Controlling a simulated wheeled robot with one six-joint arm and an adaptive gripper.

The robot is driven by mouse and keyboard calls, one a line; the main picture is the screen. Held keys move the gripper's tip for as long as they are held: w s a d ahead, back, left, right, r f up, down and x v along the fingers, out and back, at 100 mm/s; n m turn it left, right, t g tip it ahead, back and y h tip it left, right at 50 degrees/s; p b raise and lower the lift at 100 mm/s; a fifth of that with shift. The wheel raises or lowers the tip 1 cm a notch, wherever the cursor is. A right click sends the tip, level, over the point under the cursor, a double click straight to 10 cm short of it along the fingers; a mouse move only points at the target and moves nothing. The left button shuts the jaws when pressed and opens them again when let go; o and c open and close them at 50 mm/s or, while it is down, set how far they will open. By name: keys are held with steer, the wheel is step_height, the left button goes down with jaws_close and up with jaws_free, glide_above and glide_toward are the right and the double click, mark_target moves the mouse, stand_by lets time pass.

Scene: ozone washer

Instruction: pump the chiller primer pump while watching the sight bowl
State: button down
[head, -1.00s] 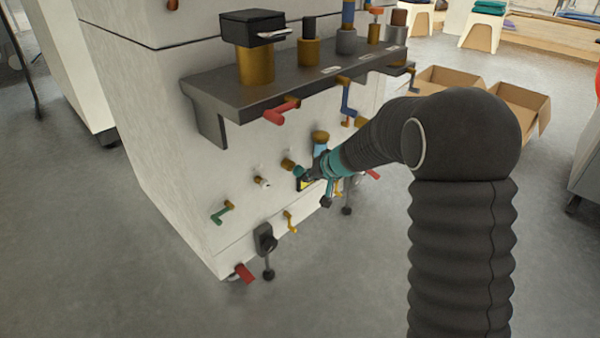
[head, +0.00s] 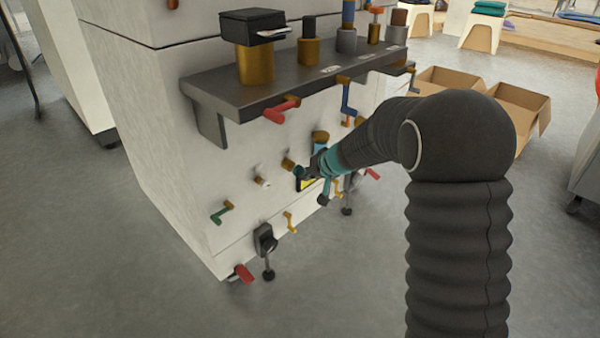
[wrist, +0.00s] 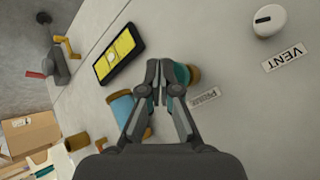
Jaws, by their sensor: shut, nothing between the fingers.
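The primer pump is a teal knob (wrist: 182,74) on a brass collar (wrist: 195,76), beside a PRIMER label (wrist: 206,97) on the pale panel. Its brass part also shows in the head view (head: 288,164). My gripper (wrist: 162,84) is shut and empty, its fingertips at the knob's near side and covering part of it; I cannot tell if they touch. In the head view my gripper (head: 305,172) is close to the panel. The sight bowl, a light-blue cylinder (wrist: 122,108) with brass ends, is beside my gripper; it also shows in the head view (head: 320,144). Its contents are unclear.
A yellow-screened device (wrist: 118,53) is mounted near the bowl. A white VENT knob (wrist: 268,21) is at upper right in the wrist view. The dark shelf (head: 225,95) overhangs the panel, with a red handle (head: 282,110) below it. A green lever (head: 222,212) is lower left.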

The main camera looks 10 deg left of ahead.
steer(key=shift+w+a+p, duration=0.3)
steer(key=shift+w+a, duration=0.4)
steer(key=shift+a, duration=0.2)
stand_by(1.4)
steer(key=shift+d, duration=0.1)
steer(key=s+d+b, duration=0.2)
steer(key=b, duration=0.1)
steer(key=shift+d, duration=0.15)
stand_by(0.5)
steer(key=shift+s+d, duration=0.1)
steer(key=s+d, duration=0.1)
steer(key=d, duration=0.1)
steer(key=s+d, duration=0.1)
steer(key=s, duration=0.1)
steer(key=shift+d, duration=0.4)
stand_by(0.7)
